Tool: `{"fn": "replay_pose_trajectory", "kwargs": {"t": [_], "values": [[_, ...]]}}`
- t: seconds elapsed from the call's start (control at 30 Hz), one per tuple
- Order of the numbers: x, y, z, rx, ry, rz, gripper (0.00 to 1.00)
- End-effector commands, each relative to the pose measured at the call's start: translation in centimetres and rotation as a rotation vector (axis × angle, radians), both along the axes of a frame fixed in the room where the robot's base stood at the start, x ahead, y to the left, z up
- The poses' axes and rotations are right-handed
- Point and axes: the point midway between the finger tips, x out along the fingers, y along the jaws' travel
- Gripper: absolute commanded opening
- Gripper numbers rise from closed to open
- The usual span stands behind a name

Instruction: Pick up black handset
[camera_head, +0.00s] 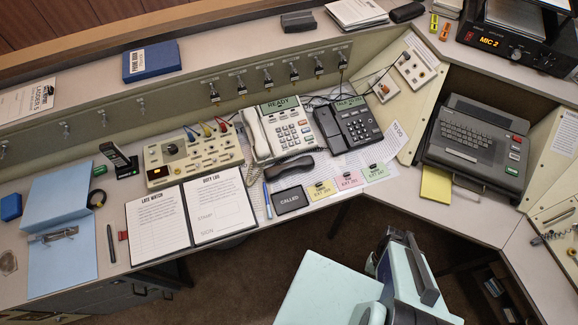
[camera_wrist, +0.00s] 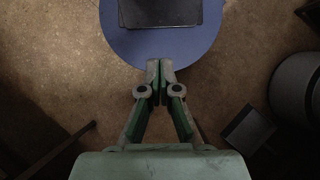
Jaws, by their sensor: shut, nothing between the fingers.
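The black handset (camera_head: 291,168) lies loose on the console desk, in front of the white desk phone (camera_head: 285,128) and left of the colored cards. The black desk phone (camera_head: 348,124) stands to the right of the white one, with nothing on its cradle side that I can make out as a handset. My gripper (camera_wrist: 160,68) is shut and empty in the wrist view, pointing down over the floor, away from the desk. The handset is not in the wrist view. In the head view my arm is at the bottom, and the fingers cannot be made out.
An open binder (camera_head: 189,218), a blue pen (camera_head: 267,200) and a black "CALLED" plate (camera_head: 290,200) lie near the handset. A beige panel with knobs (camera_head: 193,154) stands left of it. A keyboard terminal (camera_head: 470,137) is at right. Below my gripper is a blue round surface (camera_wrist: 155,47).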

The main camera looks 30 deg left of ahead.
Motion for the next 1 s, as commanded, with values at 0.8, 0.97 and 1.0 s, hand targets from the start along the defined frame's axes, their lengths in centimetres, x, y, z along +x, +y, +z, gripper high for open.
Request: {"fn": "replay_pose_trajectory", "kwargs": {"t": [0.8,0.97,1.0], "values": [[0.0,0.0,0.0,0.0,0.0,0.0,0.6],[0.01,0.0,-0.4,0.0,0.0,0.0,0.6],[0.01,0.0,-0.73,0.0,0.0,0.0,0.6]]}}
